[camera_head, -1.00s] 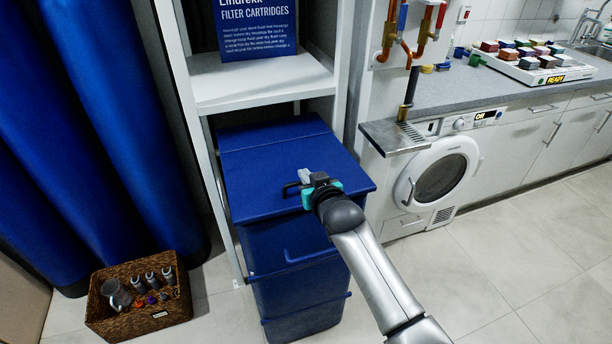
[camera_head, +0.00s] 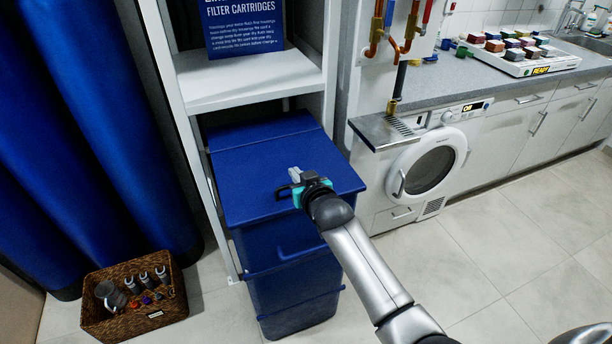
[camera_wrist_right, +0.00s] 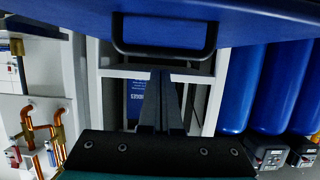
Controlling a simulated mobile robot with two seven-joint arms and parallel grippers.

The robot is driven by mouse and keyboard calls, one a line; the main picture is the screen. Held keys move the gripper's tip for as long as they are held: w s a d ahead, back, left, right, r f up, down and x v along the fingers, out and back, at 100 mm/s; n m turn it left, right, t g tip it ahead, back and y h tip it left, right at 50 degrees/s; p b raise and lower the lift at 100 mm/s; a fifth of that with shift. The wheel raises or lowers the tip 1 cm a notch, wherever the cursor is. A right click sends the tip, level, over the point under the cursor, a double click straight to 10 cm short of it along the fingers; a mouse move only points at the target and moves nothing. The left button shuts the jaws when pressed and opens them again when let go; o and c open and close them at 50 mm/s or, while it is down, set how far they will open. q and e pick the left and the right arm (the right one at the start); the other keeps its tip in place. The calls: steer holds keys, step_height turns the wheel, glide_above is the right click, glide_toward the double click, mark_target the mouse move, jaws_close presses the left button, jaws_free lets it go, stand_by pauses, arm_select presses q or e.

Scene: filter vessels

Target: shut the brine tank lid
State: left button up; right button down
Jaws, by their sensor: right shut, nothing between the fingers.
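The brine tank (camera_head: 292,262) is a tall blue bin below the shelf in the head view. Its blue lid (camera_head: 255,165) lies about level across the top; I cannot tell whether a small gap is left under its front edge. A black handle (camera_head: 283,193) sits at the lid's front; the wrist view shows this handle loop (camera_wrist_right: 163,52) and the lid's underside or face (camera_wrist_right: 60,15). My right gripper (camera_head: 295,174) is shut and empty, over the lid's front part beside the handle; its fingers also show in the wrist view (camera_wrist_right: 161,76). Contact with the lid is unclear. My left gripper is out of view.
A white shelf (camera_head: 250,80) with a blue filter cartridges box (camera_head: 243,27) stands over the tank's back. A wicker basket (camera_head: 135,300) with bottles is on the floor at left. A washing machine (camera_head: 430,170) and counter stand right. Floor between is clear.

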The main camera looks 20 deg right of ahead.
steer(key=shift+w+r+p, duration=0.2)
steer(key=shift+r+p, duration=0.05)
steer(key=shift+r, duration=0.25)
steer(key=shift+w+r+p, duration=0.2)
steer(key=shift+r, duration=0.3)
steer(key=shift+s, duration=0.3)
arm_select(q)
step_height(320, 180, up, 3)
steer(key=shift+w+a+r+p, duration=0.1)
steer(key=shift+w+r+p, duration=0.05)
steer(key=shift+p, duration=0.65)
arm_select(e)
steer(key=v, duration=0.9)
steer(key=shift+s+f, duration=0.15)
steer(key=shift+f, duration=0.15)
